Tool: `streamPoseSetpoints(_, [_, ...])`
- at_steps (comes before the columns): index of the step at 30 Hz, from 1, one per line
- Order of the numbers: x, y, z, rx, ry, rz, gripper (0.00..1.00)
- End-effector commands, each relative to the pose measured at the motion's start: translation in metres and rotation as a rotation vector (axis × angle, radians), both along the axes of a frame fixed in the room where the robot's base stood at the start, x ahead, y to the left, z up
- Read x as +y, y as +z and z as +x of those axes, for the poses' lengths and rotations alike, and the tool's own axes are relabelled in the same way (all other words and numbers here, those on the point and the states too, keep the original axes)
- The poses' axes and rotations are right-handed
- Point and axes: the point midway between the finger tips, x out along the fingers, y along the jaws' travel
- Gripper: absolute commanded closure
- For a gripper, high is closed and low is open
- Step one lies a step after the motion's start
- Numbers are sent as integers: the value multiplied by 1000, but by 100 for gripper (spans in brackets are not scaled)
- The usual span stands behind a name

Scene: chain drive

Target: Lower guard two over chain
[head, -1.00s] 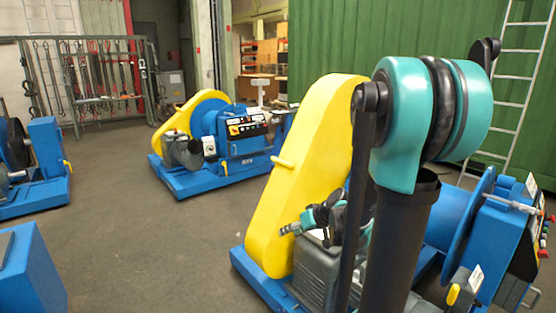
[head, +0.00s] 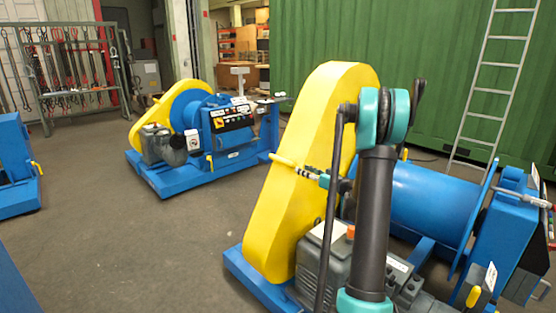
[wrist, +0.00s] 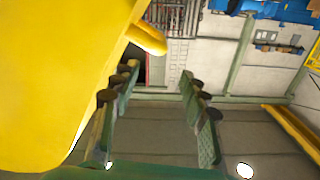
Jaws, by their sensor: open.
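A large yellow chain guard (head: 310,170) stands steeply upright on the near blue winch, with a short yellow handle (head: 284,159) sticking out from its face. The guard fills the left of the wrist view (wrist: 50,70), where its handle (wrist: 147,38) shows beyond my fingertips. My gripper (head: 322,178) is beside the guard, just right of and below the handle in the head view. In the wrist view its two fingers (wrist: 158,85) are spread apart with nothing between them. No chain is visible, and no number shows on the guard.
The near winch has a blue drum (head: 430,205) and a grey motor (head: 325,265). A second blue winch (head: 230,130) with a yellow guard (head: 165,110) stands farther back. A ladder (head: 495,80) leans on the green wall. Grey floor (head: 170,240) is clear between the winches.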

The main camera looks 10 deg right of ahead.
Motion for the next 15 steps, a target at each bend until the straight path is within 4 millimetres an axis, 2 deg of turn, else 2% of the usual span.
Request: streamPoseSetpoints(15, [60,0,80,2,3,0,56])
